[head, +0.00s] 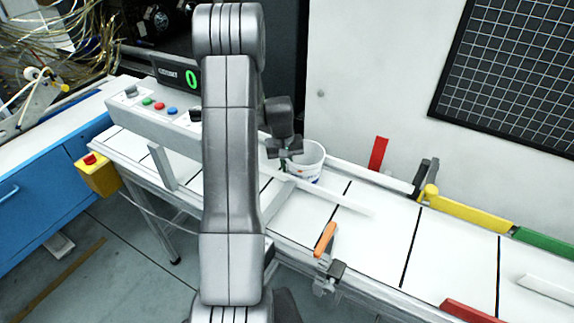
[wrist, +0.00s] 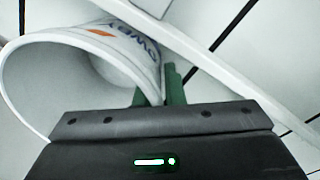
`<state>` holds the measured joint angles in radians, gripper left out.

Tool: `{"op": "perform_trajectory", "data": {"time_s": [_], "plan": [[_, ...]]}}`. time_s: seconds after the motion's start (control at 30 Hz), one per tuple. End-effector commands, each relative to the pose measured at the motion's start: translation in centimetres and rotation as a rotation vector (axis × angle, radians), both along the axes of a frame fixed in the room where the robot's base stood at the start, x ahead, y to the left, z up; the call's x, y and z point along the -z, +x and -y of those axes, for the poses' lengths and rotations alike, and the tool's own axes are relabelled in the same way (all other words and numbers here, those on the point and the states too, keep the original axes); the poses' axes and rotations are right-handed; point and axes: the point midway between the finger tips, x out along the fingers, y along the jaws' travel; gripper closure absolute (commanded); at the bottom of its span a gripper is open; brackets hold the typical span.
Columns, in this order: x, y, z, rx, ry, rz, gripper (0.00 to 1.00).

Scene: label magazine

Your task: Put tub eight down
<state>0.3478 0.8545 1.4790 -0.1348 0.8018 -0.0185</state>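A white tub (head: 309,161) with an open top and small printed marks is at the far side of the white belt (head: 380,240), behind a pale guide bar (head: 335,200). My gripper (head: 290,152) is at the tub's left rim, pointing down. In the wrist view the tub (wrist: 75,60) shows blue lettering and an orange mark. The green fingers (wrist: 158,92) are on either side of its wall, shut on the rim. I cannot tell whether its base touches the belt, and no number eight is readable.
An orange paddle (head: 325,238) and a red upright flag (head: 378,153) stand at the belt edges. Yellow (head: 470,215), green (head: 543,244) and red (head: 468,311) rails line the right part. The belt between is clear. A control box with a display (head: 178,76) stands left.

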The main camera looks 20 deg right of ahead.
Motion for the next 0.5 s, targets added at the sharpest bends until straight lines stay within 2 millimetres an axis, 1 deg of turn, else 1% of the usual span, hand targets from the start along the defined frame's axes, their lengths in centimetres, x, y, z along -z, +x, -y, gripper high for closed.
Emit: {"op": "perform_trajectory", "data": {"time_s": [0.03, 0.07, 0.33, 0.47, 0.5], "plan": [[-0.1, 0.0, 0.0, 0.0, 0.0, 0.0, 0.8], [-0.1, 0.0, 0.0, 0.0, 0.0, 0.0, 0.76], [-0.1, 0.0, 0.0, 0.0, 0.0, 0.0, 0.76], [-0.8, 0.1, 0.0, 0.0, -0.001, 0.003, 0.76], [-1.3, 0.1, -0.1, 0.0, -0.002, 0.004, 0.76]]}}
